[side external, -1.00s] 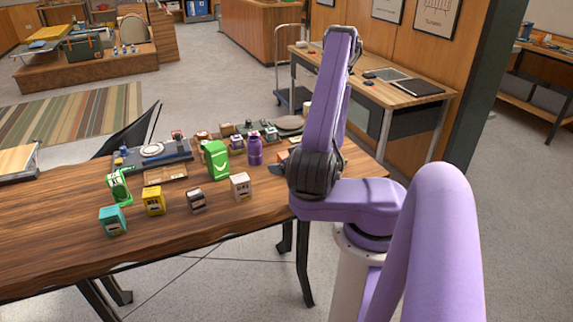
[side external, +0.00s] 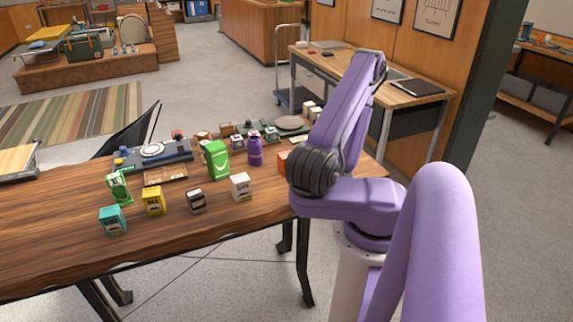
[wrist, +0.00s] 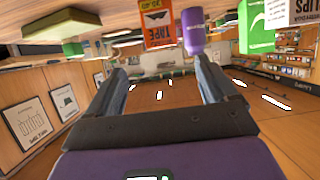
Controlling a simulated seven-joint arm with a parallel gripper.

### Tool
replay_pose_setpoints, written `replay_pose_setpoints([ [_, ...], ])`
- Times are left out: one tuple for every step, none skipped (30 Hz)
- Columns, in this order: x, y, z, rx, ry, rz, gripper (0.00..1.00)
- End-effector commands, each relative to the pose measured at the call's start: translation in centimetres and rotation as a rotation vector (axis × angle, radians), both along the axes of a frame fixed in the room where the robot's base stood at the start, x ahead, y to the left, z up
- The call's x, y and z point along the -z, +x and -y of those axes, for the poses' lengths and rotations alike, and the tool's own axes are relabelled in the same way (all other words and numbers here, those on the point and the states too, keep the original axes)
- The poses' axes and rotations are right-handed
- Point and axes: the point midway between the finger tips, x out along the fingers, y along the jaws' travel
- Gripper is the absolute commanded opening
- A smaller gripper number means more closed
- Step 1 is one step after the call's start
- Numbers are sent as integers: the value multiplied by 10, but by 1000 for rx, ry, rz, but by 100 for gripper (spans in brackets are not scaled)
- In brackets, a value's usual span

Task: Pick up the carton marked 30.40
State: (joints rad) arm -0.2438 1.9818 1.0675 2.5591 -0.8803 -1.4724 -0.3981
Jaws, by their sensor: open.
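In the wrist view, which looks upside down, an orange carton labelled TAPE (wrist: 158,25) stands beyond my fingertips, near the top middle. In the side view my gripper is hidden by my arm. A white carton (side external: 240,186) also stands on the table. No carton's 30.40 mark is readable in the side view.
A purple bottle (side external: 255,151) and a green carton (side external: 216,160) stand left of the orange carton. Small items crowd the back. The front edge of the wooden table (side external: 60,245) is clear.

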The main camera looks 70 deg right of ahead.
Motion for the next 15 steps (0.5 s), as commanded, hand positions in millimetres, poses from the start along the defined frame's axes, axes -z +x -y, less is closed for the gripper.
replay_pose_setpoints([
  [1, 3, 2, -1, 0, 0, 85],
  [2, 4, 4, 0, 1, 1, 85],
  [3, 5, 5, 0, 1, 1, 85],
  [4, 7, 6, 0, 1, 1, 85],
  [5, 8, 7, 0, 1, 0, 85],
  [5, 10, 9, -2, 1, 1, 85],
  [6, 10, 10, 0, 0, 0, 85],
  [7, 12, 11, 0, 0, 0, 85],
  [8, 13, 13, 0, -1, -1, 85],
  [8, 14, 14, 0, 0, -1, 85],
  [9, 16, 15, -1, 0, -1, 85],
  [10, 17, 16, -1, 1, 0, 85],
  [10, 18, 17, -1, 1, 0, 85],
  [11, 19, 18, 0, 0, 0, 85],
  [12, 21, 20, 0, 0, 0, 85],
])
